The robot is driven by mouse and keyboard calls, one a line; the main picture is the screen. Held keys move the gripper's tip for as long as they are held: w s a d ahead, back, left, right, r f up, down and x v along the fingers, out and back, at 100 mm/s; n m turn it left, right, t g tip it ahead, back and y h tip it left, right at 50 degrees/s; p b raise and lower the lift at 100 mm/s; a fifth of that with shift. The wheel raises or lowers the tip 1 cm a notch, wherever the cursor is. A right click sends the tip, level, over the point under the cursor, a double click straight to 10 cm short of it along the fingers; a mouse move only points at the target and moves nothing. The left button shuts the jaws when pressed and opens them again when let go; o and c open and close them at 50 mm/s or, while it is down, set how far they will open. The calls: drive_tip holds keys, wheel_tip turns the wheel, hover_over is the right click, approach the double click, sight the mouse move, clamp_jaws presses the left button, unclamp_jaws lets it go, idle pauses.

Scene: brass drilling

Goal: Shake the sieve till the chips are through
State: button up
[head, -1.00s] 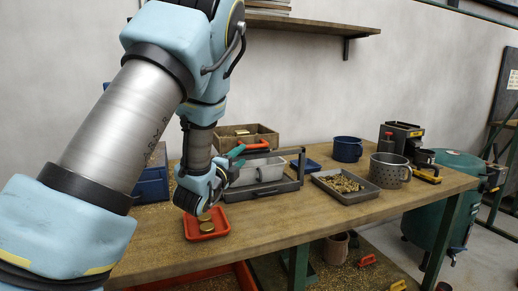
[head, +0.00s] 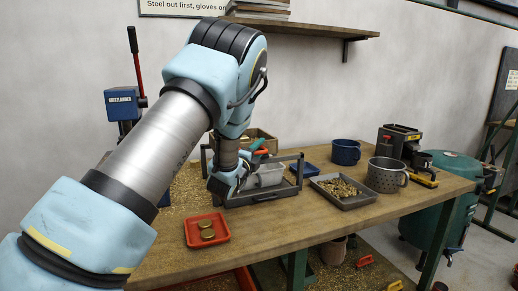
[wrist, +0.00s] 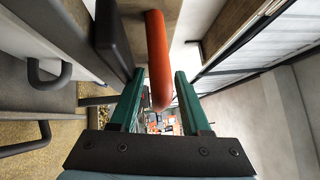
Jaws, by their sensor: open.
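A grey perforated pot with a side handle (head: 385,175), which looks like the sieve, stands upright at the right of the bench in the head view. Beside it, a shallow grey tray (head: 370,199) holds brass chips. Whether chips are inside the pot is hidden. My gripper (head: 250,160) is at the left end of a grey frame, well left of the pot. In the wrist view my gripper (wrist: 160,75) has its green fingers apart, with an orange bar (wrist: 157,45) showing between and beyond them. I cannot tell whether they touch it.
A red tray with brass pieces (head: 222,237) sits at the front left. A blue pot (head: 346,152) and a dark machine (head: 399,140) stand behind. Front-middle bench is clear.

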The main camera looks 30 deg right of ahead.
clamp_jaws()
drive_tip(key=shift+r, duration=0.1)
